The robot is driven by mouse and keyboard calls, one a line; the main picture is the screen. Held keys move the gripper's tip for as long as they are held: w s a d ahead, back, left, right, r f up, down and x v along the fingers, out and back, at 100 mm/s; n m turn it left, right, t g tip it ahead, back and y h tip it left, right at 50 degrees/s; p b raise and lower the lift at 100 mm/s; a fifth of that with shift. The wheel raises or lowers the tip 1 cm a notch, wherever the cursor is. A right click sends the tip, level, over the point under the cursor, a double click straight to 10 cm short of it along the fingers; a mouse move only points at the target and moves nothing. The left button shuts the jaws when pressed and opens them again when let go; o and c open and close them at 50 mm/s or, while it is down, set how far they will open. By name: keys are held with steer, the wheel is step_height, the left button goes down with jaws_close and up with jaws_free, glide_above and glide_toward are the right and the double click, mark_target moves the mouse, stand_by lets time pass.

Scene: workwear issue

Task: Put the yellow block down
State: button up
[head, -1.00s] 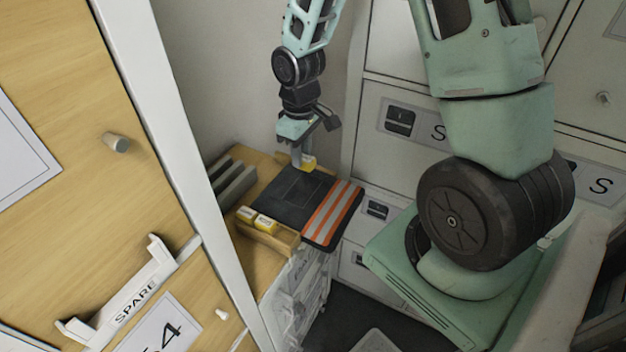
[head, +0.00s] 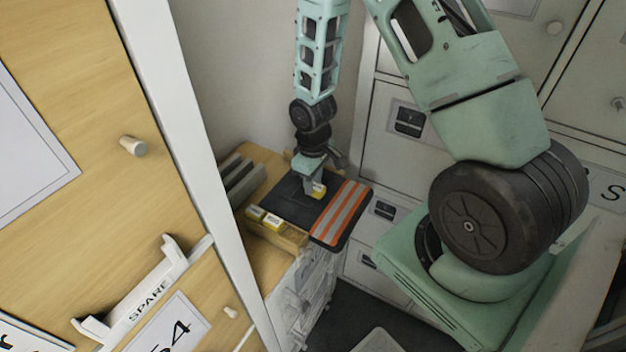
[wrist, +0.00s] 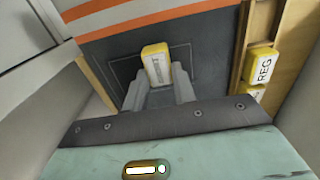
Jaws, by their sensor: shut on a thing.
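The yellow block (head: 318,189) has a white labelled face and sits between the fingertips of my gripper (head: 309,188). In the wrist view the block (wrist: 156,64) is held at the ends of both fingers, over the dark mat with an outlined rectangle. My gripper (wrist: 160,90) is shut on it. The dark mat (head: 285,197) has orange and silver stripes at its right side and lies on the wooden counter. I cannot tell whether the block touches the mat.
A wooden tray (head: 292,238) with two yellow-and-white blocks (head: 271,221) stands at the mat's front edge. Grey upright slats (head: 243,180) stand at the left. A white post (head: 200,130) and wooden door are nearer on the left. The striped part of the mat is clear.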

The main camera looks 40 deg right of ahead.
steer(key=shift+f, duration=0.1)
steer(key=o, duration=1)
step_height(320, 180, up, 12)
steer(key=shift+r+b, duration=0.15)
steer(key=shift+b, duration=0.35)
